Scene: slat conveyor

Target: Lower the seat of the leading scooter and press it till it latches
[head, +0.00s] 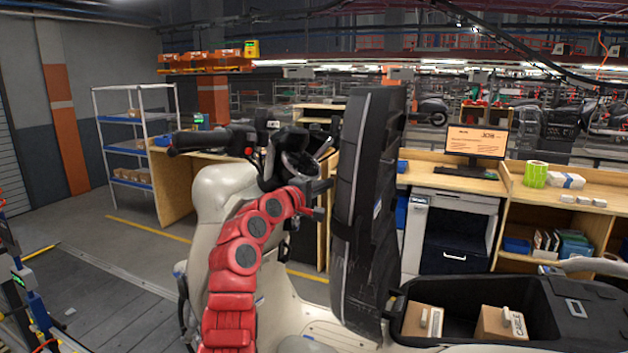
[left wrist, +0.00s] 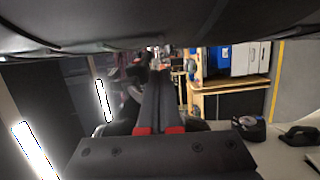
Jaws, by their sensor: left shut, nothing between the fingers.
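The cream scooter (head: 222,190) stands in front of me with its handlebar at the left. Its black seat (head: 368,190) is raised and stands almost upright at the left end of the open storage bin (head: 394,327). My left gripper (head: 322,198), on the red arm, is shut and empty beside the seat's left face, about mid-height; I cannot tell if it touches. In the left wrist view the shut fingers (left wrist: 160,90) point away below a large dark surface across the top, probably the seat. My right gripper is out of view.
Two cardboard boxes (head: 422,320) lie in the bin. The black handlebar (head: 215,138) is close to my left arm. A wooden workbench with a monitor (head: 478,142) stands behind the scooter, and a blue-shelved rack (head: 130,150) at the back left.

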